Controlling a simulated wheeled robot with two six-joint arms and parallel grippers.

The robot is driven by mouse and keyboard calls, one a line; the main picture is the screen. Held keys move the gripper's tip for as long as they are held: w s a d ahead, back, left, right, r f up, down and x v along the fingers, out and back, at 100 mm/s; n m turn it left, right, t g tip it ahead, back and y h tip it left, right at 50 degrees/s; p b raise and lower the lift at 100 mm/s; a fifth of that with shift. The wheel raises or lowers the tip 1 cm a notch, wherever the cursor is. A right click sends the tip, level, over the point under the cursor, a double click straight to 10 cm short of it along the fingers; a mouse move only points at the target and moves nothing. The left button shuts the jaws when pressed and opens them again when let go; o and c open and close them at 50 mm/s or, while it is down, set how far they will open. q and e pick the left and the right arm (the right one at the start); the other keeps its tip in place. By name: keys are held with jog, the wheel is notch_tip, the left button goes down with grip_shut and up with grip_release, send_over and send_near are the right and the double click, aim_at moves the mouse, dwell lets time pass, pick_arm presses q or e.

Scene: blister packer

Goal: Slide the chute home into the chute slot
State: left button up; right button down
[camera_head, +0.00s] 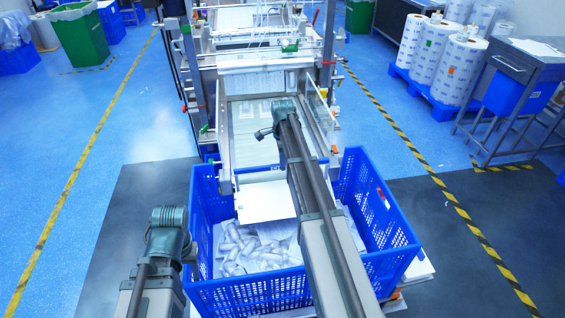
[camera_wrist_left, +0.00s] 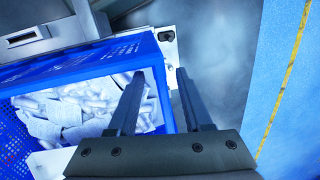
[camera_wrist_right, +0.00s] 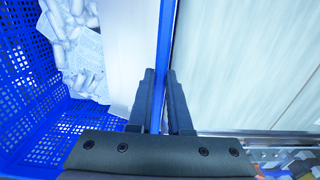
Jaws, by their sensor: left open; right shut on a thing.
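The chute (camera_head: 265,202) looks like a white sloping plate between the machine's outlet and the blue crate. In the right wrist view the white plate (camera_wrist_right: 131,45) ends at a thin blue edge. My right gripper (camera_wrist_right: 161,74) is shut on that edge, one finger on each side. In the head view my right arm covers part of the plate and hides the fingertips. The chute slot cannot be made out clearly; the machine's outlet is beside the blue edge. My left gripper (camera_wrist_left: 158,74) is open and empty, beside the crate's outer wall.
The machine's belt (camera_head: 250,130) runs between metal side rails behind the chute. Floor at left (camera_head: 120,120) is free. A metal table (camera_head: 520,70) and wrapped rolls (camera_head: 440,65) stand at the right.

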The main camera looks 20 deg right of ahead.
pick_arm(q)
jog(key=shift+f, duration=0.15)
pick_arm(e)
jog(key=shift+f, duration=0.2)
jog(key=c, duration=0.8)
grip_release()
jog(key=shift+r, duration=0.1)
jog(key=shift+o, duration=0.2)
jog(key=shift+r, duration=0.1)
pick_arm(q)
notch_tip(320, 180, up, 14)
jog(key=p, duration=1.3)
jog(key=shift+p, duration=0.35)
pick_arm(e)
notch_tip(320, 180, up, 14)
jog(key=shift+f, duration=0.2)
